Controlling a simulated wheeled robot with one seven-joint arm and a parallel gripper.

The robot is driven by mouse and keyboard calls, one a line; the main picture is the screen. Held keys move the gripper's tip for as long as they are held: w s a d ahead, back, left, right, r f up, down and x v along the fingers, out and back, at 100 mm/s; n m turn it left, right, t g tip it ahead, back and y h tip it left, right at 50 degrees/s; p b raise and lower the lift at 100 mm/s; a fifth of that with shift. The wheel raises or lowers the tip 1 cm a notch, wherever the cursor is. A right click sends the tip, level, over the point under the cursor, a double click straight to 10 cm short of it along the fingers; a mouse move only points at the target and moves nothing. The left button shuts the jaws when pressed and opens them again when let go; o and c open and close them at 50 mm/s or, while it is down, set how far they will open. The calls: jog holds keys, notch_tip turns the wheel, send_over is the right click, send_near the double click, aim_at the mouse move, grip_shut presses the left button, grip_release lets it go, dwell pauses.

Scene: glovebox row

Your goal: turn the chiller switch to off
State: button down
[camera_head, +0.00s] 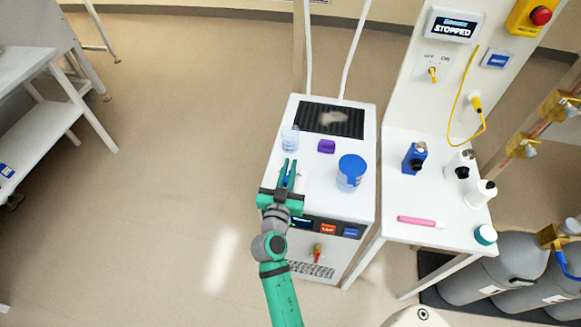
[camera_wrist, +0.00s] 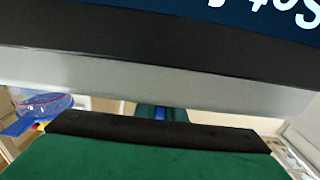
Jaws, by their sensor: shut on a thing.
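A yellow switch (camera_head: 433,73) sits on the upright white panel (camera_head: 418,98) at the upper right, with OFF and ON lettering above it; its exact setting is too small to tell. A screen above it (camera_head: 454,27) reads STOPPED. The white chiller box (camera_head: 352,218) stands in the middle, with an orange-red handle (camera_head: 317,251) low on its front. My gripper (camera_head: 288,168) is over the box's left front part, far from the yellow switch. It is shut on a small blue thing (camera_head: 287,181), mostly hidden by the fingers. The blue also shows in the wrist view (camera_wrist: 160,113).
A clear beaker (camera_head: 290,138), a purple block (camera_head: 326,146) and a blue-lidded jar (camera_head: 350,173) stand on the box. Bottles and a pink pen (camera_head: 420,222) occupy the side table (camera_head: 400,190). Floor at left is clear.

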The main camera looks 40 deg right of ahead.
aim_at(285, 185)
jog(key=c, duration=1.8)
grip_release()
jog(key=shift+a, duration=0.1)
jog(key=shift+c, duration=0.2)
jog(key=v, duration=1)
jog(key=shift+s+a, duration=0.25)
jog(key=shift+s, duration=0.05)
jog(key=shift+w, duration=0.1)
